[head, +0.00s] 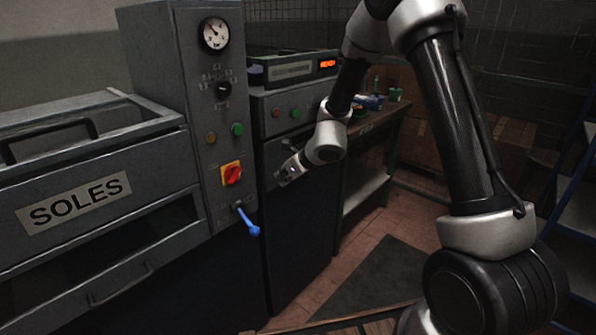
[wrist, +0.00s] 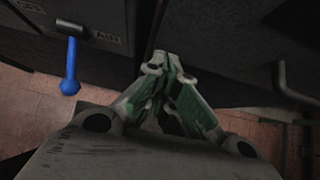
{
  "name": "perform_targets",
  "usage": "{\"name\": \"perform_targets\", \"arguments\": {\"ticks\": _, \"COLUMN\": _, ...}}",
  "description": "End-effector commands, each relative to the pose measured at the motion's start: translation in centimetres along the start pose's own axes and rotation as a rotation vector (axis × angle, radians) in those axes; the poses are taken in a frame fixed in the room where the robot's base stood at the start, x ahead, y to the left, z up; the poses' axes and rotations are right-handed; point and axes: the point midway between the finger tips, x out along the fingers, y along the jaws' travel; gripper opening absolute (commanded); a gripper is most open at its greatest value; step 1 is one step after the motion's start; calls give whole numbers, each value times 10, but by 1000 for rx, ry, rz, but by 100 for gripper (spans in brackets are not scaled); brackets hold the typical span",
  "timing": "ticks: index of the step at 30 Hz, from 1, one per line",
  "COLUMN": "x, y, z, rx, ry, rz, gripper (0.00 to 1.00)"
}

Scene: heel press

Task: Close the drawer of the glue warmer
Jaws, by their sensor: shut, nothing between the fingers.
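A dark grey cabinet (head: 300,225) with a lit orange display (head: 327,64) on top stands in the middle of the head view; it looks like the glue warmer. My gripper (head: 286,175) is shut and empty, in front of its upper front at the left side. Arm and gripper cover part of that front, so I cannot tell how far the drawer stands out. In the wrist view my gripper (wrist: 166,62) points at a dark gap between two dark panels. A grey bar handle (wrist: 286,85) shows to its right, apart from the fingers.
Left is a grey press cabinet with a gauge (head: 214,33), a red-yellow switch (head: 231,173) and a blue-knobbed lever (head: 248,222), also in the wrist view (wrist: 70,72). A SOLES drawer unit (head: 75,200) stands further left. A workbench (head: 372,130) is behind; tiled floor (head: 350,250) lies right.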

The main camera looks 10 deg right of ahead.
Motion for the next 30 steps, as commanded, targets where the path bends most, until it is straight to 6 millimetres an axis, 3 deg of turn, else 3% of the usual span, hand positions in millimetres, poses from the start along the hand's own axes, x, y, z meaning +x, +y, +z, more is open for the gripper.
{"name": "perform_targets", "arguments": {"ticks": 12, "x": -80, "y": 1, "z": 0, "rx": -2, "ry": 0, "rz": -1, "gripper": 0}}
{"name": "perform_targets", "arguments": {"ticks": 20, "x": -99, "y": 3, "z": 0, "rx": -49, "ry": -1, "rz": 6, "gripper": 0}}
{"name": "perform_targets", "arguments": {"ticks": 23, "x": -102, "y": 14, "z": -6, "rx": -245, "ry": -3, "rz": 69, "gripper": 0}}
{"name": "perform_targets", "arguments": {"ticks": 26, "x": -116, "y": 36, "z": -36, "rx": -578, "ry": 22, "rz": 205, "gripper": 0}}
{"name": "perform_targets", "arguments": {"ticks": 30, "x": -171, "y": 58, "z": -66, "rx": -1088, "ry": 10, "rz": 389, "gripper": 0}}
